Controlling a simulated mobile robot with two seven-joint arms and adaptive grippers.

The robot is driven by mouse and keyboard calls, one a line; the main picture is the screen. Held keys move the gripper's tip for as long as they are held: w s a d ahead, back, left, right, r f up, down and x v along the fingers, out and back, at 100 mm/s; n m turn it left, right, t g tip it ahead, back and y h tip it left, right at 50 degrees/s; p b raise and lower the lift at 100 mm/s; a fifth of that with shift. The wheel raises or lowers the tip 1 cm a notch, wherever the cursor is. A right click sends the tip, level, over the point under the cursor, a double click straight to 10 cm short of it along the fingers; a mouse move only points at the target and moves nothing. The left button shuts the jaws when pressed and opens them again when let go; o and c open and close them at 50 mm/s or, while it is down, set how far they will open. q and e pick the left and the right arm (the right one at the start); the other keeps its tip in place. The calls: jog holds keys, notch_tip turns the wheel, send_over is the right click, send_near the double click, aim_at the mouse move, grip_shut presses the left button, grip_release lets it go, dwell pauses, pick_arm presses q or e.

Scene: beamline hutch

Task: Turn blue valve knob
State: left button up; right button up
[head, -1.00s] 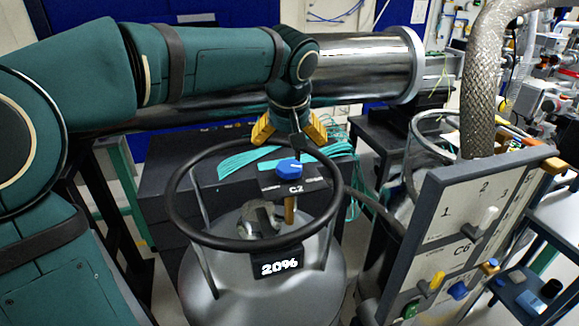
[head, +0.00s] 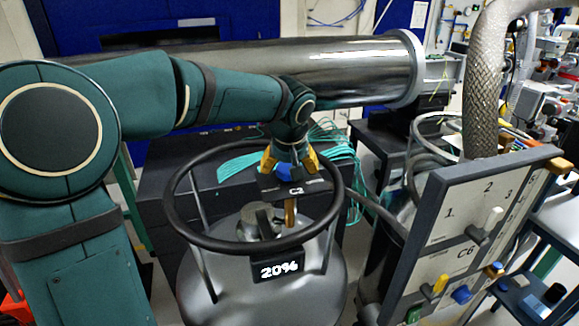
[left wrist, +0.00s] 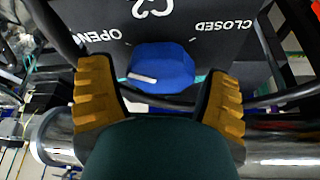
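The blue valve knob (head: 285,172) sits on a dark panel marked C2 (head: 296,190), above the grey tank. In the left wrist view the blue knob (left wrist: 160,68) has a white pointer line at its lower left, and the panel reads OPEN and CLOSED, upside down. My left gripper (head: 289,162) is over the knob from above. Its yellow fingers are open in the left wrist view (left wrist: 160,95), one on each side of the knob, with gaps between them and it. My right gripper is not in view.
A black ring handle (head: 180,225) surrounds the tank (head: 240,285) with a 20% label. A board (head: 465,215) with small knobs and a braided hose (head: 492,90) stand at right. A large metal pipe (head: 340,65) runs behind the left arm.

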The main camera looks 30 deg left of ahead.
pick_arm(q)
jog(key=c, duration=0.7)
